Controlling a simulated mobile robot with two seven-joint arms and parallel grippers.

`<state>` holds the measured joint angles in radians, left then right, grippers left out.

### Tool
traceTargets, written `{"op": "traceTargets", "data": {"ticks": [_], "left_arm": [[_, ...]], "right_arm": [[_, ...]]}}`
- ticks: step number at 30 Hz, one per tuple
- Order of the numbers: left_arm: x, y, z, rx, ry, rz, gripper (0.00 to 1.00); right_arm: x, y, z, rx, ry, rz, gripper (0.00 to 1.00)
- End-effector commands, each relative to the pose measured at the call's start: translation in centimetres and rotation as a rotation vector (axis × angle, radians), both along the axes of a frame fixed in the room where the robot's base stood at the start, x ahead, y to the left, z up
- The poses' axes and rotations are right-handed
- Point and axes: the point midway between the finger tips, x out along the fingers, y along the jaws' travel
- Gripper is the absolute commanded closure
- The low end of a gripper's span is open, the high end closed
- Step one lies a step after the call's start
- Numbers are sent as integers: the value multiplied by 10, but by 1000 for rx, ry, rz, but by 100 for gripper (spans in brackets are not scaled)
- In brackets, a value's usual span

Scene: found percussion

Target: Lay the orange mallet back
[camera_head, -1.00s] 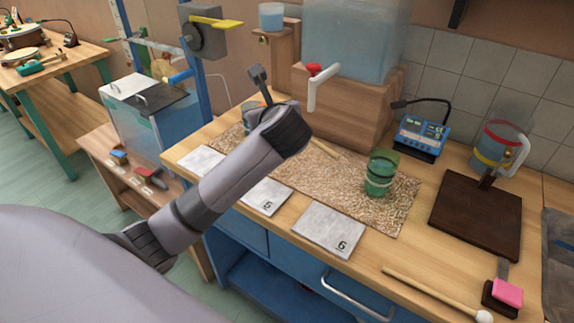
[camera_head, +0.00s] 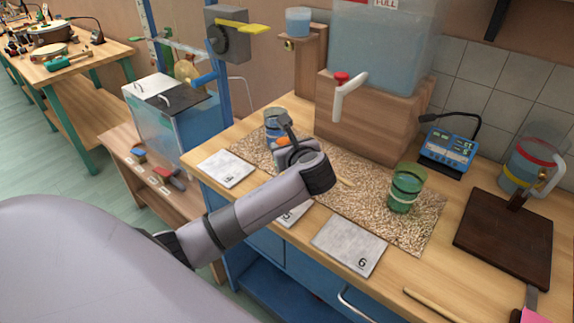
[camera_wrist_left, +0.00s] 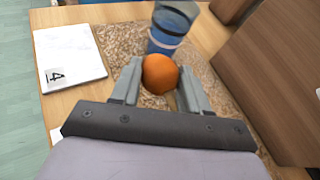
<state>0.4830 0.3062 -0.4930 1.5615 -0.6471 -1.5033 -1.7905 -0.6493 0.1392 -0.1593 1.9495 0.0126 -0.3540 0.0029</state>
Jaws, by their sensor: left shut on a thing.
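The orange mallet's round head (camera_wrist_left: 160,74) sits between the two fingers of my left gripper (camera_wrist_left: 160,80), which is shut on it. In the head view a bit of the orange head (camera_head: 283,141) shows beside the left gripper (camera_head: 287,128), over the speckled mat (camera_head: 330,195). A pale stick (camera_head: 346,181) shows just past my wrist; I cannot tell whether it is this mallet's handle. A blue-banded glass (camera_head: 276,117) stands just beyond the gripper and also shows in the left wrist view (camera_wrist_left: 167,38). My right gripper is out of view.
A green glass (camera_head: 405,190) stands on the mat's right part. Numbered cards (camera_head: 349,245) lie along the front. A wooden block (camera_head: 365,120) under a water tank stands behind. A dark board (camera_head: 503,235) and another stick (camera_head: 430,305) lie at the right.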

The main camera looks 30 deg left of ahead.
Motion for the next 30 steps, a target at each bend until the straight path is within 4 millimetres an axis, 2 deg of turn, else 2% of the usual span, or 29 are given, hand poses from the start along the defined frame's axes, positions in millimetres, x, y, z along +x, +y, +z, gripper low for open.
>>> {"op": "traceTargets", "data": {"ticks": [7, 14, 24, 25, 27, 30], "left_arm": [[0, 0, -20, 0, 0, 0, 91], [0, 0, -52, 2, 0, 1, 91], [0, 0, -55, 0, -2, 0, 91], [0, 0, -55, 0, -2, 0, 49], [0, 0, -55, 0, -2, 0, 30], [0, 0, -55, 0, -2, 0, 30]], "right_arm": [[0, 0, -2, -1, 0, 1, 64], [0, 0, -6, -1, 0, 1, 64], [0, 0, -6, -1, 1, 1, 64], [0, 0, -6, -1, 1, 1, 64], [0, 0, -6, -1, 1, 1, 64], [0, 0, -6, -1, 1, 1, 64]]}}
